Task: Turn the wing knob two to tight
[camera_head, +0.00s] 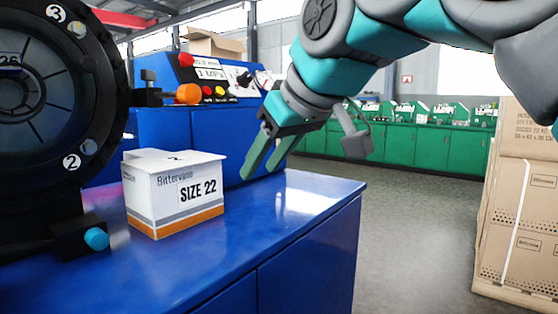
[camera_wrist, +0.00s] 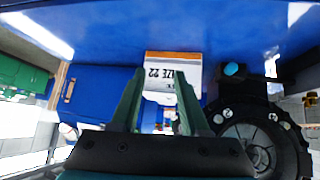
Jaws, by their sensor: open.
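The black round die wheel (camera_head: 72,95) at the left of the head view has the numbers 2 and 3 on its rim. Beside the 2 is a small round pale fitting (camera_head: 89,147); I cannot tell if it has wings. The wheel also shows at lower right in the wrist view (camera_wrist: 262,140). A dark knob (camera_head: 244,79) sits on a white plate of the blue control panel behind; it is too small to read its marks. My gripper (camera_head: 258,175) is open and empty, pointing down above the blue bench, right of the box. It also shows in the wrist view (camera_wrist: 160,72).
A white box marked SIZE 22 (camera_head: 170,198) stands on the blue bench (camera_head: 290,225) between wheel and gripper. An orange knob (camera_head: 188,94) and a light-blue knob (camera_head: 96,239) stick out near the wheel. Cartons (camera_head: 520,200) stand at right. The floor between is clear.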

